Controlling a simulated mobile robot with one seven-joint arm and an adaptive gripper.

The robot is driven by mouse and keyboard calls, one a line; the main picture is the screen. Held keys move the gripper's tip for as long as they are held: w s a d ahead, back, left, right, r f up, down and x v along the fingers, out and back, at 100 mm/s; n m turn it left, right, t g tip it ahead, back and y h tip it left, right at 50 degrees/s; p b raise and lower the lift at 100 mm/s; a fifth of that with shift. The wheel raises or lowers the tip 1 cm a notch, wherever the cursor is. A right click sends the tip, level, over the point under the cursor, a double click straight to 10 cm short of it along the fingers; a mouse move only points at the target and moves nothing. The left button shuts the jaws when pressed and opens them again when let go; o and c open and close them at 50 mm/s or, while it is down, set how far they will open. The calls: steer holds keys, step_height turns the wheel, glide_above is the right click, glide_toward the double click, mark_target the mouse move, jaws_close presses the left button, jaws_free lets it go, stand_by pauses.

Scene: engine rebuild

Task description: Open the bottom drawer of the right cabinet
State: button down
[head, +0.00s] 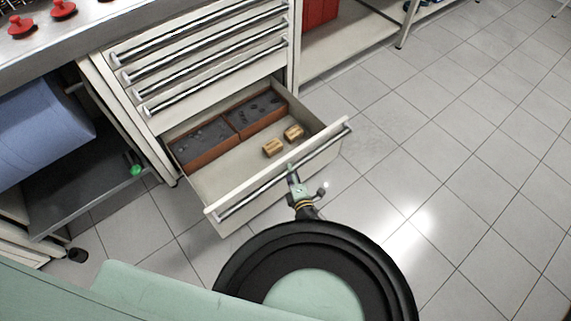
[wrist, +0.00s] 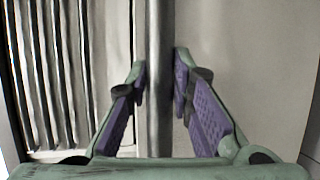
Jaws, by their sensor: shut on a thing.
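The white cabinet stands at the upper left in the head view, and its bottom drawer (head: 225,181) is pulled well out. The drawer holds two red-brown trays (head: 204,142) with dark small parts at the back and two small tan blocks (head: 273,148). A long metal bar handle (head: 318,152) runs along the drawer front. My gripper (head: 293,172) is at the middle of this handle. In the wrist view the handle bar (wrist: 159,60) passes between the purple-padded fingers of my gripper (wrist: 160,85), which is shut on it.
Several closed drawers with bar handles (head: 205,46) lie above the open one. A dark shelf with a blue roll (head: 40,125) stands to the left. A lower shelf with a red box (head: 318,12) is at the top. Tiled floor (head: 460,150) to the right is clear.

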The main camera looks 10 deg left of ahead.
steer(key=shift+s+d, duration=0.2)
steer(key=shift+d, duration=0.05)
steer(key=c, duration=1.4)
jaws_free()
